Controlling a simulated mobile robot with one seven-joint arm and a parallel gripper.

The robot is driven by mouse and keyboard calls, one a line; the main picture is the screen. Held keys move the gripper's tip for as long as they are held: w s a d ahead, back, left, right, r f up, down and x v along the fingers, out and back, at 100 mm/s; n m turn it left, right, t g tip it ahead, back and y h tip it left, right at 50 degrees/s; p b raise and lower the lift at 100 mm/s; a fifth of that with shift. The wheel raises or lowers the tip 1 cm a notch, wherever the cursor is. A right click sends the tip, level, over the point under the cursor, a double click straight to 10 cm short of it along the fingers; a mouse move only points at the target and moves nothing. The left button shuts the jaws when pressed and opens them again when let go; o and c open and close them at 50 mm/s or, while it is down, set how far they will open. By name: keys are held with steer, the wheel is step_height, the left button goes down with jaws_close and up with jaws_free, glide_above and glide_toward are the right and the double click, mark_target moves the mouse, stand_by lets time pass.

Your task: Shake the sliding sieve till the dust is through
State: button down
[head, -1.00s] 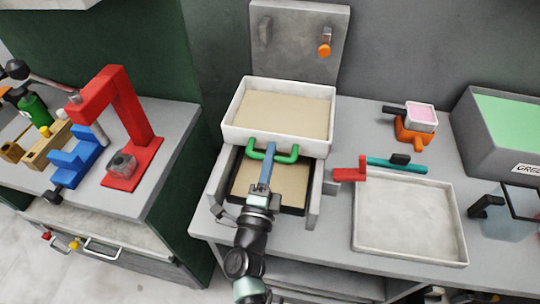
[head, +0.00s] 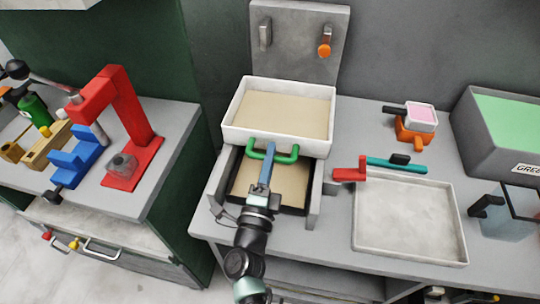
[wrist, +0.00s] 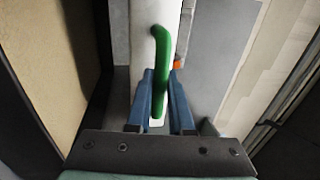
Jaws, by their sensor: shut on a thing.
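The sliding sieve (head: 228,125) is a white tray with tan dust over its bottom, set on a grey frame with rails. Its green handle (head: 286,157) is on the front wall. Below the sieve is a dark-edged pan (head: 298,209) that also holds tan dust. My gripper (head: 267,153) reaches in over the pan from the front and is shut on the green handle. In the wrist view, the blue fingers (wrist: 160,100) stand on either side of the green bar (wrist: 157,70). The sieve's mesh is hidden under the dust.
A pale empty tray (head: 408,220) lies to the right, with a red block (head: 350,170) and a teal tool (head: 395,164) near its back edge. A red press (head: 130,130) stands on the left bench. A grey panel (head: 300,50) rises behind the sieve.

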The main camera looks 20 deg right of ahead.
stand_by(0.3)
steer(key=r+p+v, duration=0.1)
steer(key=p+v, duration=0.1)
steer(key=v, duration=0.6)
steer(key=shift+r, duration=0.25)
steer(key=shift+s+a, duration=0.1)
steer(key=shift+s, duration=0.05)
steer(key=c, duration=0.8)
jaws_free()
steer(key=shift+b+v, duration=1.1)
steer(key=shift+v, duration=5.35)
